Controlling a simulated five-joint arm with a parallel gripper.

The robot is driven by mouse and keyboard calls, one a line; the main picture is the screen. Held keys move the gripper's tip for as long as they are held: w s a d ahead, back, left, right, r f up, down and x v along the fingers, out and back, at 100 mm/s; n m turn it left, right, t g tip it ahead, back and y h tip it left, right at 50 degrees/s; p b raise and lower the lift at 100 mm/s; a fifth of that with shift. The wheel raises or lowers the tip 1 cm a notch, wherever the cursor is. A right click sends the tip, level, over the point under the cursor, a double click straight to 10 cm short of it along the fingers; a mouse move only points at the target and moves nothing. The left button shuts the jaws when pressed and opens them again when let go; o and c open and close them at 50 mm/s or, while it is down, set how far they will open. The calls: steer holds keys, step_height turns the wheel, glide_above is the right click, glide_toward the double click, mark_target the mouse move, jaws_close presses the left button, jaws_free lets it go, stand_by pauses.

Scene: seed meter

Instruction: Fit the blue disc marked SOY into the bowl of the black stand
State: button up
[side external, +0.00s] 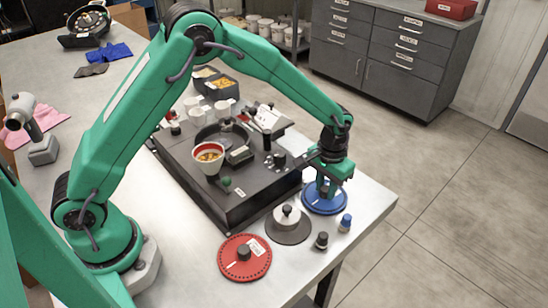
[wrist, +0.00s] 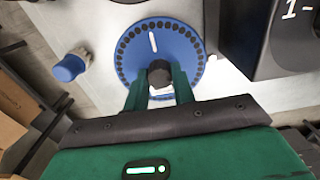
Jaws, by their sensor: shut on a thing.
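The blue disc (side external: 324,203) is at the table's right corner in the side view. In the wrist view the blue disc (wrist: 190,45) shows a ring of dark holes, a white line and a dark centre knob; its lettering is not readable. My gripper (side external: 326,188) is above the disc, and in the wrist view my gripper (wrist: 160,82) is shut on the knob. I cannot tell whether the disc touches the table. The black stand (side external: 240,200) is a box left of the disc, with a dark round bowl (side external: 213,133) on top, partly hidden by a cup.
A red disc (side external: 231,262) and a grey disc (side external: 290,230) with a knob lie in front of the stand. A small dark knob (side external: 321,241) and a blue-capped one (side external: 345,223) stand near the table edge. The cup of seed (side external: 208,158) and several fittings crowd the stand's top.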

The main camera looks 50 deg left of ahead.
mark_target(326, 189)
steer(key=shift+r, duration=0.25)
steer(key=shift+r, duration=0.35)
steer(key=shift+r, duration=0.95)
step_height(326, 189, up, 19)
steer(key=s+a+n, duration=0.2)
steer(key=s+a, duration=0.2)
steer(key=a, duration=0.5)
steer(key=s+a+n, duration=0.2)
steer(key=s+a, duration=0.2)
steer(key=a, duration=0.5)
steer(key=s+a+n, duration=0.2)
steer(key=s+a, duration=0.3)
steer(key=a, duration=0.4)
steer(key=f, duration=0.5)
steer(key=shift+w+d+f, duration=0.15)
steer(key=shift+w+d, duration=0.1)
steer(key=shift+f, duration=0.15)
